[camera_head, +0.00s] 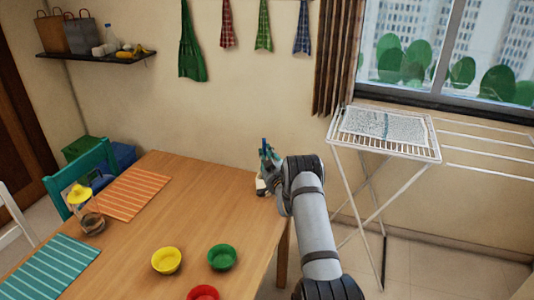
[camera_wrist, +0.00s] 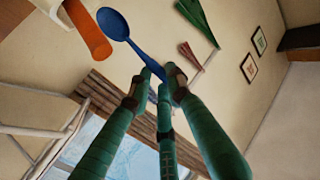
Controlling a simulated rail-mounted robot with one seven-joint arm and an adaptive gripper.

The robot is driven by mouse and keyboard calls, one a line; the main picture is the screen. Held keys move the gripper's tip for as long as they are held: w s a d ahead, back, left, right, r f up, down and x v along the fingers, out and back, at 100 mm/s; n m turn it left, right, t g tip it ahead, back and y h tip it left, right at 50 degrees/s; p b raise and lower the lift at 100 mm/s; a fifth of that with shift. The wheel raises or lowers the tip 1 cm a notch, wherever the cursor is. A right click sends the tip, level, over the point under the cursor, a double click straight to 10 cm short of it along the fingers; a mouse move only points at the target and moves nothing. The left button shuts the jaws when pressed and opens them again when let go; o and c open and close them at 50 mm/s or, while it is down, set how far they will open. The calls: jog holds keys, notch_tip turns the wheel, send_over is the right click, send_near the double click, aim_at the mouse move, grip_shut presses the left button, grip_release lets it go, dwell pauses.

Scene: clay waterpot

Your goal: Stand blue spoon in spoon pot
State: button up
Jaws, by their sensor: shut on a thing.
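My gripper (camera_head: 268,163) is over the back right edge of the wooden table in the head view. In the wrist view its green fingers (camera_wrist: 160,80) close on the handle of the blue spoon (camera_wrist: 114,26), whose bowl end points away from the fingers. In the head view only a small blue bit of the spoon (camera_head: 264,143) shows above the gripper. A small brownish pot (camera_head: 93,224) stands at the table's left edge, far from my gripper, with a yellow thing above it. I cannot tell whether this is the spoon pot.
Yellow (camera_head: 166,261), green (camera_head: 222,257) and red (camera_head: 203,294) bowls are at the front of the wooden table (camera_head: 190,205). Orange (camera_head: 135,195) and teal (camera_head: 52,268) mats lie on the left. A white drying rack (camera_head: 385,160) stands to the right. The table's middle is clear.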

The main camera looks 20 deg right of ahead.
aim_at(265, 140)
jog(key=shift+f+b, duration=2.75)
jog(key=shift+b, duration=0.2)
jog(key=o, duration=0.9)
jog(key=shift+o, duration=0.2)
notch_tip(265, 140, up, 10)
jog(key=shift+r, duration=0.1)
